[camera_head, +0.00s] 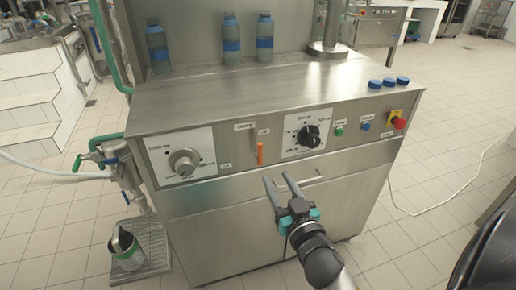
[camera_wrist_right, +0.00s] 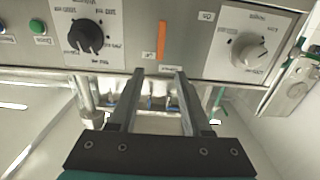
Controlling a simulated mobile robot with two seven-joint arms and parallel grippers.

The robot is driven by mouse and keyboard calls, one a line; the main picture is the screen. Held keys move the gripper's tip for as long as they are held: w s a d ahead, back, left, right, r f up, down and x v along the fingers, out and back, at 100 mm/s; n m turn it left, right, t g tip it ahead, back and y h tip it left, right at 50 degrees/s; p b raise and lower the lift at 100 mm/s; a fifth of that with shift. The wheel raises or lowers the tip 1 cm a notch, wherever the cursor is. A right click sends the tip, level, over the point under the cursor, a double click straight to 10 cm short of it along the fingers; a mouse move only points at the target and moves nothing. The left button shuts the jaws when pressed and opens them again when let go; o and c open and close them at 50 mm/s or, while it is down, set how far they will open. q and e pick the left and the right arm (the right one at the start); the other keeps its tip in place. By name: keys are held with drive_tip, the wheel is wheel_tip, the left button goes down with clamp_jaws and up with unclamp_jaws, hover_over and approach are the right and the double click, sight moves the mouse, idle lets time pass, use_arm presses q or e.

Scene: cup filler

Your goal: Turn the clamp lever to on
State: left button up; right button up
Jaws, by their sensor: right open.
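The orange clamp lever (camera_head: 260,153) is on the steel front panel of the machine, between two white dial plates. It points straight down, below a label that seems to read "Clamp". It also shows in the right wrist view (camera_wrist_right: 162,40), where the picture is upside down. My right gripper (camera_head: 279,181) is open and empty in front of the cabinet, just below the lever and apart from it. In the wrist view its two fingers (camera_wrist_right: 159,74) point towards the lever with a gap between them. My left gripper is in neither view.
A grey knob (camera_head: 184,162) is left of the lever and a black knob (camera_head: 308,136) right of it. A green button (camera_head: 339,131), a blue button (camera_head: 365,126) and a red stop button (camera_head: 399,123) follow. Blue bottles (camera_head: 231,40) and caps (camera_head: 389,82) stand on top.

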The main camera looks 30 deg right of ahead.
sight(261, 150)
drive_tip(key=b+x, duration=0.1)
drive_tip(key=x, duration=1.1)
drive_tip(key=shift+w+b, duration=0.15)
drive_tip(key=shift+b, duration=0.2)
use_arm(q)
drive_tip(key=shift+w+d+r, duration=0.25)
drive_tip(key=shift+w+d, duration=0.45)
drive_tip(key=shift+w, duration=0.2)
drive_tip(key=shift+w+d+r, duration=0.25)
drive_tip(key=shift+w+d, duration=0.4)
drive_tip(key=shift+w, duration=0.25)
use_arm(e)
drive_tip(key=shift+w+d, duration=0.15)
drive_tip(key=shift+w, duration=0.5)
clamp_jaws()
